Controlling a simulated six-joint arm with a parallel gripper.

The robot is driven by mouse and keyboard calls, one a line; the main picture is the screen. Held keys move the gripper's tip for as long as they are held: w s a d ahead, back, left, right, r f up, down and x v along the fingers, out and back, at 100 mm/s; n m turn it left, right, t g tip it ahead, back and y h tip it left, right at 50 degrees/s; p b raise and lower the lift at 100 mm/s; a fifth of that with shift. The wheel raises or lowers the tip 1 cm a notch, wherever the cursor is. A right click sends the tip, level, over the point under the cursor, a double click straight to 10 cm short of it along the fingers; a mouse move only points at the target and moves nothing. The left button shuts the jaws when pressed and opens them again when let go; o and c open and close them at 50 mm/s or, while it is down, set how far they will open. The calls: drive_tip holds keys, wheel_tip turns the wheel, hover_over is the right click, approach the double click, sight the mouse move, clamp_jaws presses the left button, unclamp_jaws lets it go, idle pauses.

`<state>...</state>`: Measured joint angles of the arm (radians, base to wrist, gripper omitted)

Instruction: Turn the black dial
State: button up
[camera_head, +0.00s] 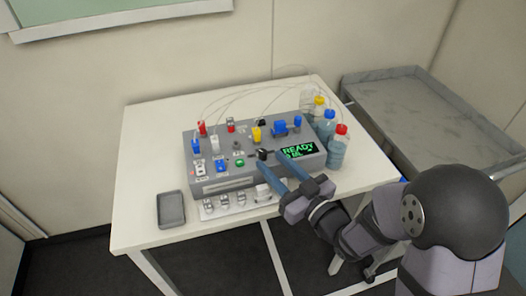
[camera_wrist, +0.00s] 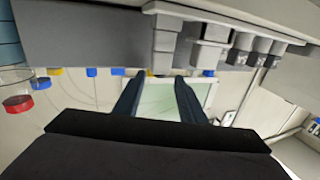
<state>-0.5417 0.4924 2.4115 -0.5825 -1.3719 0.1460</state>
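The black dial (camera_head: 262,154) sits on the grey bioreactor console (camera_head: 210,140), just left of the green-lit READY screen (camera_head: 298,149). My gripper (camera_head: 272,159) reaches over the console's front edge. Its two blue-grey fingers are spread apart, and the left fingertip appears close to the dial. I cannot tell whether they touch. In the wrist view the fingers (camera_wrist: 158,85) are also apart, with nothing seen held between them. I cannot make out the dial in the wrist view, and its pointer direction is too small to read.
Bottles with coloured caps (camera_head: 337,147) stand at the console's right, with thin tubes arching above. Clamps and knobs crowd the console top. A small grey tray (camera_head: 171,209) lies on the white table (camera_head: 140,150) at the left. A grey cart (camera_head: 430,105) stands at the right.

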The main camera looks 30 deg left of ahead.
sight(266, 155)
drive_tip(key=shift+p+x, duration=0.45)
drive_tip(key=shift+x, duration=2.1)
drive_tip(key=shift+w, duration=0.1)
clamp_jaws()
